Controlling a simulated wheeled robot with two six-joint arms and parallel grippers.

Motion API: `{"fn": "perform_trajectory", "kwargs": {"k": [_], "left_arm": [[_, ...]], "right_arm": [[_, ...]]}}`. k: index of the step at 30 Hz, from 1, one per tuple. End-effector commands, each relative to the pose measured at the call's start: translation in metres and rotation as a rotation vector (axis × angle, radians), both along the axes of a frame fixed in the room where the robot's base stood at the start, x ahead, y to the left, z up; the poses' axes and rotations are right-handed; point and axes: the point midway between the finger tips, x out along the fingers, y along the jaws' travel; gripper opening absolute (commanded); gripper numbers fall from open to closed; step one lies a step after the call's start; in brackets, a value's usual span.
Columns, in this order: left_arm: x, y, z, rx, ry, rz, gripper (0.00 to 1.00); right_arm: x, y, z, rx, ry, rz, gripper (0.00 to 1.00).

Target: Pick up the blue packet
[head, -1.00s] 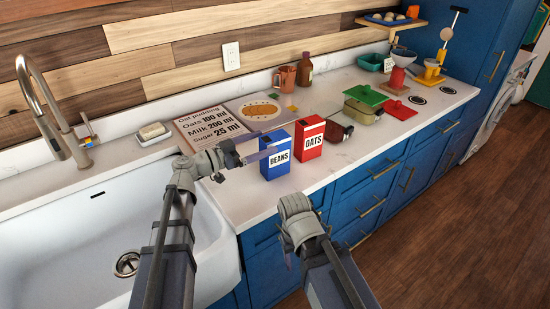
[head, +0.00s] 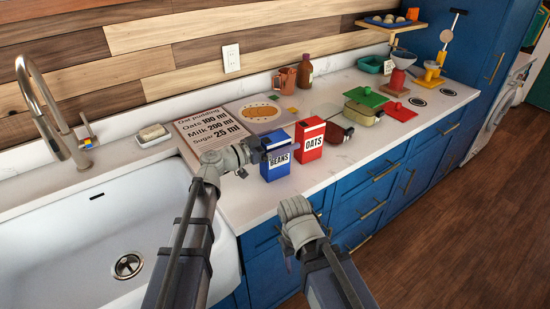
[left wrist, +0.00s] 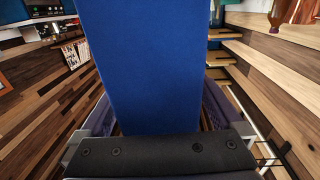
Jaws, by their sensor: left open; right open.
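The blue packet (head: 277,163), labelled BEANS, stands upright on the white counter near its front edge. My left gripper (head: 262,157) is open at the packet's left side, its fingers level with the packet's upper part. In the left wrist view the blue packet (left wrist: 145,65) fills the middle, between the two spread fingers. I cannot tell whether either finger touches it. My right gripper (head: 290,255) is low in front of the counter's front edge, away from the packet; its fingers are mostly hidden.
A red OATS packet (head: 310,139) stands close to the right of the blue one. Behind are a recipe board (head: 207,131) and a board with a round tan picture (head: 261,112). The white sink (head: 95,235) lies left.

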Motion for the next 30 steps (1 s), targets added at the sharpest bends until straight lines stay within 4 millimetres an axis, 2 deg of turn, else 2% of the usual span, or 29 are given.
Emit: {"fn": "perform_trajectory", "kwargs": {"k": [8, 30], "left_arm": [[0.0027, -0.0041, 0.0003, 0.000, 0.000, 0.002, 0.98], [0.0025, -0.0040, 0.0003, 0.000, 0.000, 0.001, 0.14]], "right_arm": [[0.0000, 0.0000, 0.0003, 0.000, 0.000, 0.000, 0.61], [0.0000, 0.0000, 0.0003, 0.000, 0.000, 0.000, 0.61]]}}
